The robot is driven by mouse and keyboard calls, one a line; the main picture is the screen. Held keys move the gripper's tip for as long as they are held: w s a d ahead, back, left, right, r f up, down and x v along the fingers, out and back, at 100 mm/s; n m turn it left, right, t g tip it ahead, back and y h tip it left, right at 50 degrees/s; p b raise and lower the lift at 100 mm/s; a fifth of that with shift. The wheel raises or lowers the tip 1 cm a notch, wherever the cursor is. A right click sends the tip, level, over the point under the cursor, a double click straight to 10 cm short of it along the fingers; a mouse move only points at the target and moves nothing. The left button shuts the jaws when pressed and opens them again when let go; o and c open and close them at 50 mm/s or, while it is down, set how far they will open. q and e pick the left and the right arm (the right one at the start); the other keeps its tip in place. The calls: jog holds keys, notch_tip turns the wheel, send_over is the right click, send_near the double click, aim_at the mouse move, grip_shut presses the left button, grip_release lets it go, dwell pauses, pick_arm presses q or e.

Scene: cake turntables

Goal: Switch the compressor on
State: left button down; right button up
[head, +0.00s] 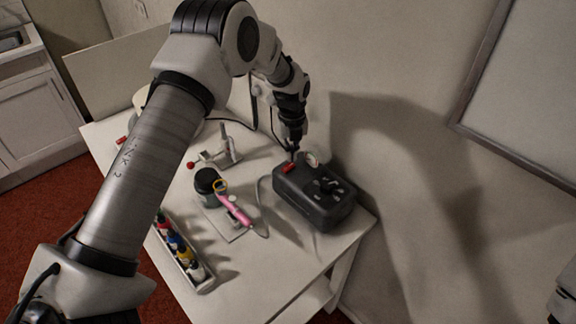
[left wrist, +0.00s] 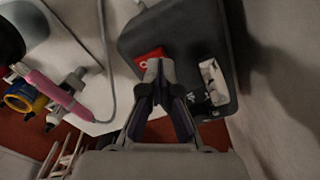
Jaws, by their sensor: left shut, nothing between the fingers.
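The compressor (head: 318,208) is a dark box at the back right of the white table, and it fills the upper middle of the left wrist view (left wrist: 185,35). Its red switch (head: 288,168) is on the top near the left corner. It also shows in the left wrist view (left wrist: 146,54), with a pale mark on it; I cannot tell whether it is on or off. My left gripper (head: 293,156) is shut and empty, pointing down at the switch. In the left wrist view its fingertips (left wrist: 155,66) overlap the switch's edge; I cannot tell whether they touch it.
A pink airbrush (head: 234,210) with a hose rests on a stand left of the compressor, next to a dark-lidded jar (head: 206,182). A tray of colour bottles (head: 182,257) is at the table's front. The wall is close behind.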

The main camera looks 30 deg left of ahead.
aim_at(291, 164)
pick_arm(q)
jog(key=shift+s+f+b, duration=0.1)
jog(key=shift+f+b, duration=0.55)
jog(key=shift+f, duration=0.6)
dwell(0.7)
jog(key=shift+r, duration=0.1)
jog(key=shift+r+p, duration=0.6)
jog(key=shift+p, duration=0.05)
notch_tip(291, 164, up, 4)
jog(key=shift+f+p, duration=0.2)
jog(key=shift+p, duration=1)
notch_tip(291, 164, up, 2)
jog(key=shift+p, duration=0.8)
